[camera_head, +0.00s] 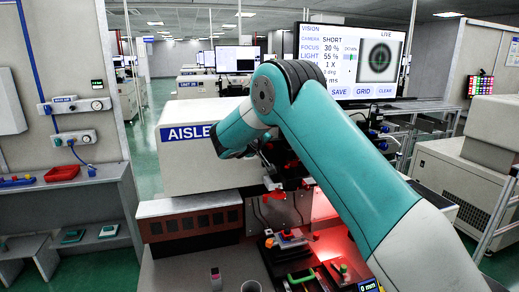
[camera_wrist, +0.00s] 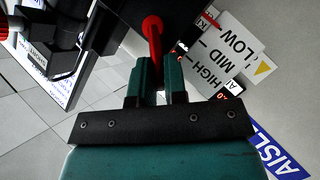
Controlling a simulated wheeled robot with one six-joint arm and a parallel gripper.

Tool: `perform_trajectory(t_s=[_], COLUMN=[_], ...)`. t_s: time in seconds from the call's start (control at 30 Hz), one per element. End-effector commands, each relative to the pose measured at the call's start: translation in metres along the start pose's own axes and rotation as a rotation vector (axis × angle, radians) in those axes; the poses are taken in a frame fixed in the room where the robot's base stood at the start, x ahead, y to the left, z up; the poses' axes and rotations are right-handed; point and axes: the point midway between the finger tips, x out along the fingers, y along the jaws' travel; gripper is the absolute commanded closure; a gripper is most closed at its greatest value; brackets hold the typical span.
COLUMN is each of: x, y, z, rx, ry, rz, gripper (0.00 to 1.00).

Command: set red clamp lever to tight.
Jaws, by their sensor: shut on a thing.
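A red lever (camera_wrist: 153,38) with a rounded end shows in the wrist view, reaching down between the teal fingers of my gripper (camera_wrist: 157,80). The fingers are closed about its lower end. A white plate (camera_wrist: 222,55) marked LOW, MID and HIGH is to the right of the lever. In the head view my arm hides most of the gripper, and a red part (camera_head: 272,195) shows below the wrist. I cannot tell whether that part is the same lever. No tight or loose marking is readable.
A monitor (camera_head: 378,60) behind the arm reads focus 30 %, light 55 % and 1 X. Below the arm is a red-lit work area with a green handle (camera_head: 301,277) and small coloured parts. A white AISLE box (camera_head: 185,165) stands left of the arm.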

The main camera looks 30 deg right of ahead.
Motion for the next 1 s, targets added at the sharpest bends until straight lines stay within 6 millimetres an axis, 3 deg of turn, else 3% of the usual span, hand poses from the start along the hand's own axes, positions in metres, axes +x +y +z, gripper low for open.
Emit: perform_trajectory(t_s=[0.6, 1.0], x=[0.010, 0.014], y=[0.025, 0.033], z=[0.005, 0.008], rx=[0.453, 0.631], ry=[-0.109, -0.153], rz=[-0.325, -0.457], gripper=[1.00, 1.00])
